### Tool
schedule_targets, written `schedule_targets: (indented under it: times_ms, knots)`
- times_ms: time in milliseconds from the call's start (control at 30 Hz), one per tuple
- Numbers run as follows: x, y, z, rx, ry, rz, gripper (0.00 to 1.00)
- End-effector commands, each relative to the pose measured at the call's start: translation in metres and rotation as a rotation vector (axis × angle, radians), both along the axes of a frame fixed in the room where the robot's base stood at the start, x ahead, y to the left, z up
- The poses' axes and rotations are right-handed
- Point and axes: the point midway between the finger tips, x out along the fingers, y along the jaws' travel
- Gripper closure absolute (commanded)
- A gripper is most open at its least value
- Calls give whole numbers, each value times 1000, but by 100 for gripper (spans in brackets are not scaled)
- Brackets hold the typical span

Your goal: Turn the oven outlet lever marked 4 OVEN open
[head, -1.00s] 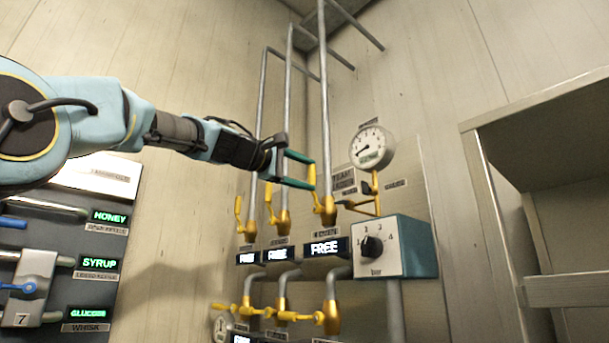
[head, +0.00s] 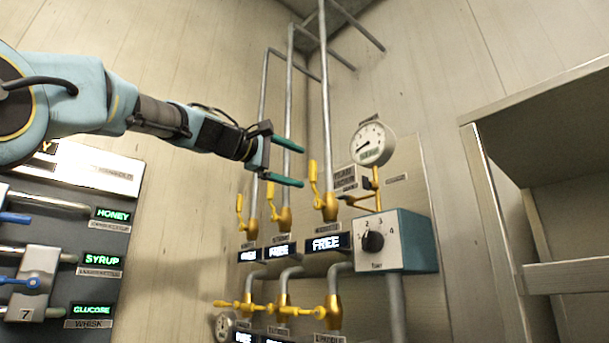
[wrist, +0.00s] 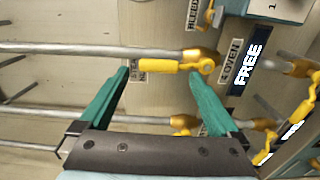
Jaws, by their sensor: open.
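In the wrist view the "4 OVEN" plate (wrist: 231,61) is beside a yellow valve whose yellow lever (wrist: 170,66) lies along its pipe. In the head view this looks like the rightmost upper valve (head: 328,206), its lever (head: 314,178) pointing up; the plate there is too small to read. My gripper (head: 303,166) is open and empty, its green fingers near the lever's upper end. In the wrist view the fingertips (wrist: 159,72) sit on either side of the lever's handle, with no clear contact.
A display reading FREE (head: 327,244) is below the valve. A teal dial box (head: 408,240) and a gauge (head: 372,144) are to the right. Two more yellow-levered valves stand to the left, with several below. A shelf (head: 550,120) is at far right.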

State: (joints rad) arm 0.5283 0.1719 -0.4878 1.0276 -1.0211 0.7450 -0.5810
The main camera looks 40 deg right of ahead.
Motion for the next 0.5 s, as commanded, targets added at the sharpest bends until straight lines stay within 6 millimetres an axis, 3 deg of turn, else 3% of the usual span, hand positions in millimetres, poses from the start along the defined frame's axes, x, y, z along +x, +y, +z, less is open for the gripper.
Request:
schedule_targets:
  times_ms: [200,500]
  knots:
    - [3,44,-3,-1,-3,4,3]
    - [4,68,-1,0,-1,1,3]
